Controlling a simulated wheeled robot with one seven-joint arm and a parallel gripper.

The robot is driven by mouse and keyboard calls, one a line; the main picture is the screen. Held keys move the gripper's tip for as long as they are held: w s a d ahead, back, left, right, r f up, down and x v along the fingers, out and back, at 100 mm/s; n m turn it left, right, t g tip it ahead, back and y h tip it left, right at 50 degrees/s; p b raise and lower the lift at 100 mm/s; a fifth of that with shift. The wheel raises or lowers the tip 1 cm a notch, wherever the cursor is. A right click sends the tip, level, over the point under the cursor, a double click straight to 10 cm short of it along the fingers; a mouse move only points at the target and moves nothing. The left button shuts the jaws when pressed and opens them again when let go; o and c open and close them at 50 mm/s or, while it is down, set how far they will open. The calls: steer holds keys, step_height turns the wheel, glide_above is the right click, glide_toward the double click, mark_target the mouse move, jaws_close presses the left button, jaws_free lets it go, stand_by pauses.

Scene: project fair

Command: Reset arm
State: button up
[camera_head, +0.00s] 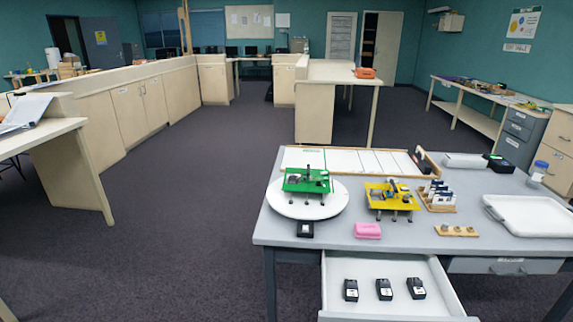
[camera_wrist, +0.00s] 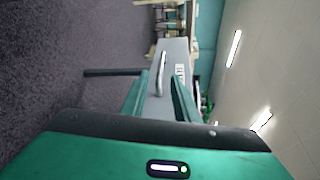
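My gripper (camera_wrist: 158,74) shows only in the wrist view, which is turned on its side. Its two green fingers stand apart with nothing held between them. Beyond the fingers is a grey front with a metal handle (camera_wrist: 162,74) and a small label. I cannot tell whether the fingers are near it. My arm does not show in the head view.
A grey table (camera_head: 330,235) stands at the right, its white drawer (camera_head: 388,266) pulled open with three black devices inside. A white turntable (camera_head: 275,203) bears a green board (camera_head: 307,181). A yellow board (camera_head: 391,196) and white tray (camera_head: 530,215) stand right. Floor is clear left.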

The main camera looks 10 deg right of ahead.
step_height(320, 180, up, 18)
steer(key=w+n+g+h, duration=0.1)
steer(key=n+g+h, duration=0.2)
steer(key=g+h, duration=0.65)
steer(key=s+a+r+h, duration=0.2)
steer(key=s+r, duration=0.1)
steer(key=r, duration=0.4)
steer(key=s+a+r+h, duration=0.2)
steer(key=s+a+r, duration=0.1)
steer(key=r, duration=0.4)
steer(key=shift+a+r, duration=0.25)
steer(key=shift+a, duration=0.1)
steer(key=shift+t, duration=0.25)
steer(key=shift+w+f, duration=0.25)
steer(key=shift+w, duration=0.4)
